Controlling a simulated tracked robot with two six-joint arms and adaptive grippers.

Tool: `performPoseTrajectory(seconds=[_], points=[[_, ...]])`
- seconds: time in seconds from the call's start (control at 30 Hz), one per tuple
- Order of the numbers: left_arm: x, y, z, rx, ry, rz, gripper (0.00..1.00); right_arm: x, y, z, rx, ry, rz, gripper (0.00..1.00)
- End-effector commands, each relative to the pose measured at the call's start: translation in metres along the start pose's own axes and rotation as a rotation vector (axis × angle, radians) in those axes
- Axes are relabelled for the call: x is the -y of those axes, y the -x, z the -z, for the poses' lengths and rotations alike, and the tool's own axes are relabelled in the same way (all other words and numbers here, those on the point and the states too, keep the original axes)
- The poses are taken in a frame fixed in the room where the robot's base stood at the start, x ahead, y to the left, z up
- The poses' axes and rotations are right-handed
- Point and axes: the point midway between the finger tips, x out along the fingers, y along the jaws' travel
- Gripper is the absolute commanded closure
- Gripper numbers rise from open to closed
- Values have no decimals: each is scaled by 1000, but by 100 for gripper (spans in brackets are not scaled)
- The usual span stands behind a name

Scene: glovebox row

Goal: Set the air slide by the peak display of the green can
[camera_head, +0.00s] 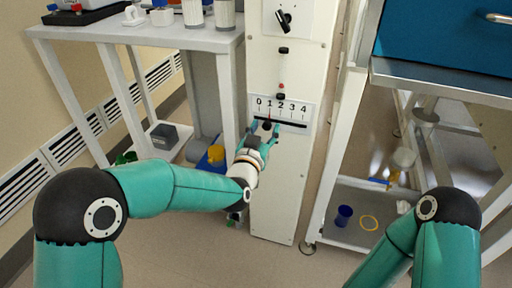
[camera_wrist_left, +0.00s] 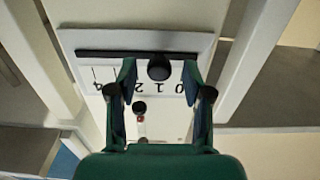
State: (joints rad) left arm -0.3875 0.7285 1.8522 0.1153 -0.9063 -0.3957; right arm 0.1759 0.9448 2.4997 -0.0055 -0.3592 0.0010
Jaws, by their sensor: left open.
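The air slide is a white scale plate (camera_head: 293,106) marked 0 to 4 on a tall white panel, with a dark slot (camera_head: 295,124) below the numbers. Its black knob (camera_head: 267,122) sits near the 1. My left gripper (camera_head: 264,132) is at the knob. In the left wrist view the scale appears upside down, and the knob (camera_wrist_left: 159,67) lies between the open fingers (camera_wrist_left: 160,75), with gaps on both sides. No can with a peak display can be made out. My right arm shows at lower right, its gripper out of view.
A black rotary knob (camera_head: 284,20) is higher on the panel (camera_head: 265,70), with a small red part (camera_head: 281,87) above the scale. A grey-white table (camera_head: 200,38) stands left.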

Motion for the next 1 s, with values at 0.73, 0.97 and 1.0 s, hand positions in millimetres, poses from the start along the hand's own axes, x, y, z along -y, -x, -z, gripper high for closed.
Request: performPoseTrajectory(seconds=[0.73,0.97,1.0], points=[[-1,99,-1,1,0,-1,50,0,0,0,0,0,0,100],[-1,98,-1,0,0,-1,50,0,0,0,0,0,0,100],[-1,98,-1,0,0,-1,50,0,0,0,0,0,0,100]])
